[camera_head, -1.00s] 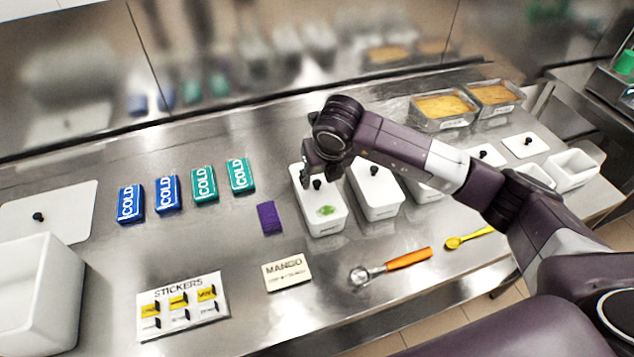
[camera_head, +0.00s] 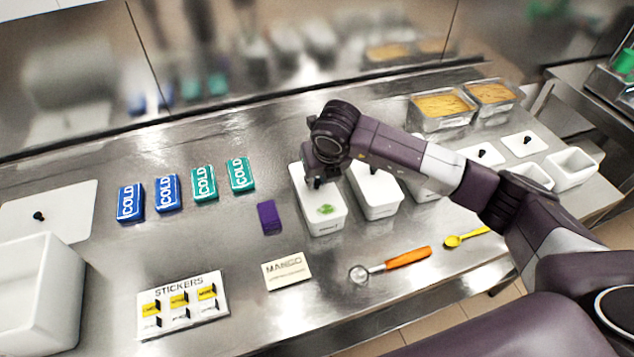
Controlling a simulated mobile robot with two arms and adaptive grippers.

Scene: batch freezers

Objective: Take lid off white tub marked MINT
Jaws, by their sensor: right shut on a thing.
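A white tub (camera_head: 327,223) with a white lid (camera_head: 333,208) stands near the middle of the steel counter. The lid bears a green leaf picture and a black knob; the lid is on the tub. My right gripper (camera_head: 316,182) has come down over the knob from above and is shut on it. The gripper hides most of the knob. The label on the tub's front is too small to read. My left gripper is not in view.
A second lidded white tub (camera_head: 378,205) stands close on the right. A purple block (camera_head: 268,217) lies just left. Blue and teal COLD packs (camera_head: 204,184), a MANGO card (camera_head: 287,271), a sticker sheet (camera_head: 182,307) and an orange-handled scoop (camera_head: 408,257) lie around. Bare counter lies in front.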

